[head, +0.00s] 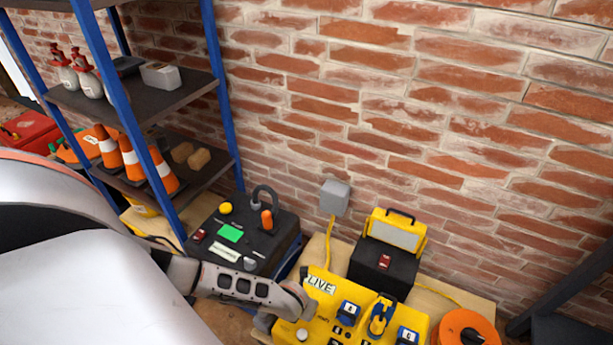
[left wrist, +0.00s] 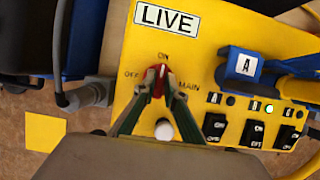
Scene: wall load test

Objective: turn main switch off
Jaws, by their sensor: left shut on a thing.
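The yellow switch box (head: 345,315) with a white LIVE label stands at the bottom of the head view; it also shows in the left wrist view (left wrist: 205,40). There the red main switch handle (left wrist: 157,80) sits between the printed ON, OFF and MAIN. My left gripper (left wrist: 155,76) is shut on this handle, its fingertips on both sides. The handle seems to point up at ON, but the fingers partly cover it. In the head view my left gripper (head: 292,300) reaches in from the left over the box and hides the switch. My right gripper is not in view.
Blue plug A (left wrist: 245,66), black rocker switches (left wrist: 214,126) and a white knob (left wrist: 164,131) are close by on the box. A black control box (head: 265,235), a yellow lamp (head: 393,238) and an orange reel (head: 466,328) stand around it. A brick wall is behind.

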